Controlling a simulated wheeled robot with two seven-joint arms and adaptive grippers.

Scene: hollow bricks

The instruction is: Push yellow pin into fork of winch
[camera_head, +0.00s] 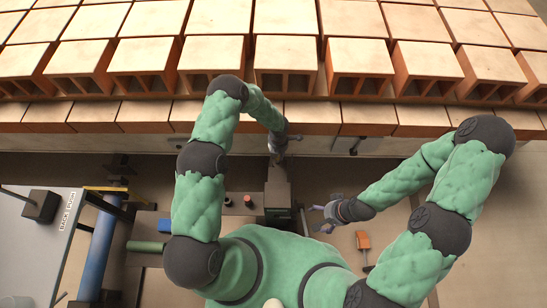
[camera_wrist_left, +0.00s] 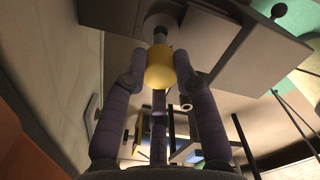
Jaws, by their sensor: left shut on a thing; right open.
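The yellow pin (camera_wrist_left: 160,70) shows in the left wrist view as a rounded yellow knob. My left gripper (camera_wrist_left: 158,75) is shut on it, with fingers on both sides. Beyond the knob, a dark shaft points to a round grey part (camera_wrist_left: 161,24) on a grey block; I cannot tell if the pin sits in a fork. In the head view my left gripper (camera_head: 280,146) is at the top of a dark grey upright machine part (camera_head: 278,189), perhaps the winch; the pin cannot be made out there. My right gripper (camera_head: 322,217) is open and empty, to the right of that part.
Stacked hollow bricks (camera_head: 286,65) fill the back. A grey panel (camera_head: 40,235) with a dark box (camera_head: 41,206) and a blue cylinder (camera_head: 97,255) stand at left. An orange-headed tool (camera_head: 363,240) lies at right. Floor at far right is clear.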

